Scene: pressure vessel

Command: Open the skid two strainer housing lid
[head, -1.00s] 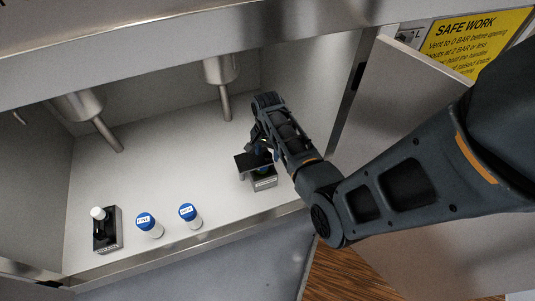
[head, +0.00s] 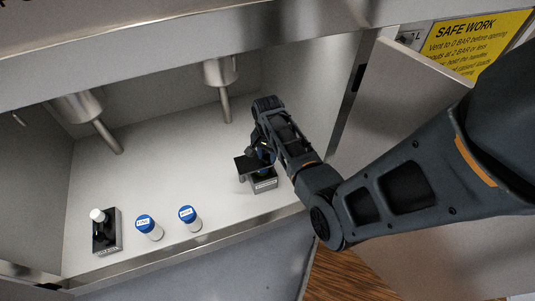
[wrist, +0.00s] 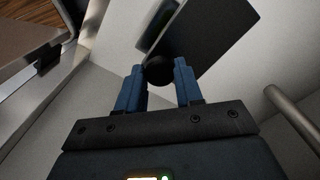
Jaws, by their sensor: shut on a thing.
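A small dark housing with a pale label (head: 265,185) stands on the cabinet floor, right of centre in the head view. A dark flat plate (head: 246,168), which looks like its lid, sits at the housing's upper left. The plate fills the upper right of the wrist view (wrist: 212,35). My gripper (wrist: 158,76) is shut on a round black knob (wrist: 158,68) beside this plate. In the head view my gripper (head: 262,152) is mostly hidden behind my wrist. The label is too small to read, and how far the lid stands open I cannot tell.
A second black device with a white knob (head: 97,215) stands at the front left. Two blue-capped bottles (head: 148,227) (head: 189,217) stand between. Metal nozzles (head: 222,80) (head: 85,112) hang above. The cabinet's door (head: 400,110) stands open at right. The middle floor is clear.

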